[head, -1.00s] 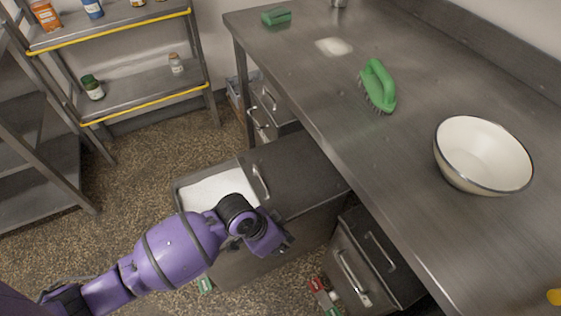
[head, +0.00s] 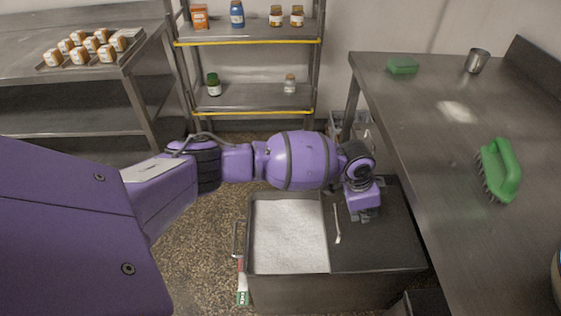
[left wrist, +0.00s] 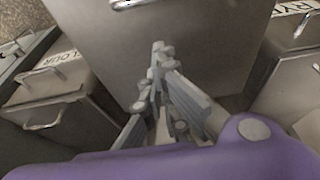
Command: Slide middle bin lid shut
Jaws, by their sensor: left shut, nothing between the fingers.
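The middle bin (head: 300,291) is a dark metal box on the floor, partly beside the steel table. White powder (head: 288,235) shows through its open left part. Its flat lid (head: 385,245) covers the right part, with a bar handle (head: 337,223) along the lid's left edge. My left gripper (head: 365,214) is shut and empty, pointing down over the lid just right of the handle. I cannot tell whether it touches the lid. In the left wrist view the shut fingers (left wrist: 160,50) are in front of the lid (left wrist: 200,40), with its handle (left wrist: 132,4) at the top edge. My right gripper is out of view.
The steel table (head: 440,170) overhangs on the right, holding a green brush (head: 499,170). Neighbouring bins (left wrist: 70,95) (left wrist: 295,85) flank the middle one. A shelf rack (head: 255,97) stands behind.

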